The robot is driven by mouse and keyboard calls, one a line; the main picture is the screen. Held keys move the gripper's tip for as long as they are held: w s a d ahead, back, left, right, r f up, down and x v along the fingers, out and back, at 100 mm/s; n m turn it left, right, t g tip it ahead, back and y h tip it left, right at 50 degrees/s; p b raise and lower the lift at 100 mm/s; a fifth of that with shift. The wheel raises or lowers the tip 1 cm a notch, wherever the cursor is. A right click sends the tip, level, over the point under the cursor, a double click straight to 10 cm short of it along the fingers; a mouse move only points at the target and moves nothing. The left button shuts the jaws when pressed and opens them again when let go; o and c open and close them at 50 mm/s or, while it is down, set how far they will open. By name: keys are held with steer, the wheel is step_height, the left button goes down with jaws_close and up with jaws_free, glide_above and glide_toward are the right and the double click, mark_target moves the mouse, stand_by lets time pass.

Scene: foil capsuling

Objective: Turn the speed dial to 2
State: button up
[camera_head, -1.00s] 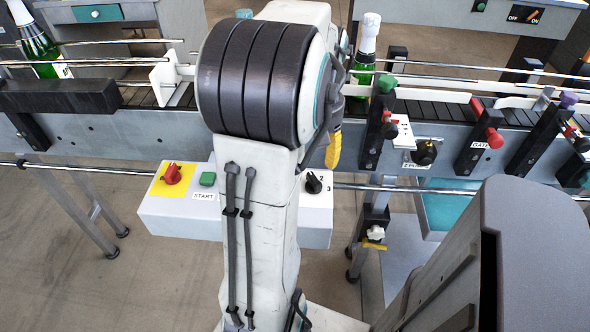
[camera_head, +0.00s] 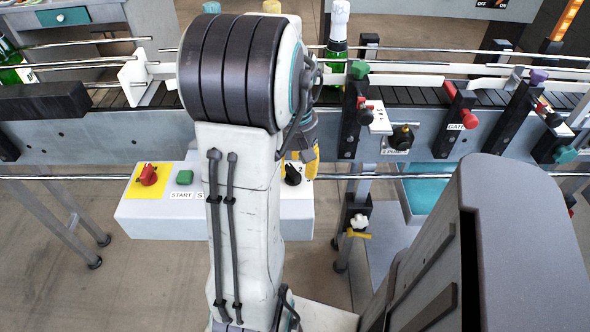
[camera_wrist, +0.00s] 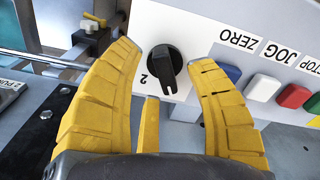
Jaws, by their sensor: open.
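The speed dial, a black knob (camera_wrist: 165,65), is on the white control box (camera_head: 240,222). In the wrist view it lies between and just beyond the two yellow fingertips of my gripper (camera_wrist: 166,58). The fingers are open, one on each side of the knob, and I cannot tell whether they touch it. A printed "2" (camera_wrist: 144,79) shows beside the knob on the left. In the head view the knob (camera_head: 292,174) shows partly beside the yellow gripper (camera_head: 311,162), most of which my arm hides.
The box also bears a red knob on a yellow plate (camera_head: 148,174) and a green button (camera_head: 184,177). In the wrist view, blue (camera_wrist: 263,88), red (camera_wrist: 293,96) and other buttons sit right of the gripper. A conveyor (camera_head: 420,95) with a bottle (camera_head: 337,38) runs behind.

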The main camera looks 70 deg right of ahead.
steer(key=shift+f, duration=0.55)
steer(key=shift+o, duration=0.4)
jaws_close()
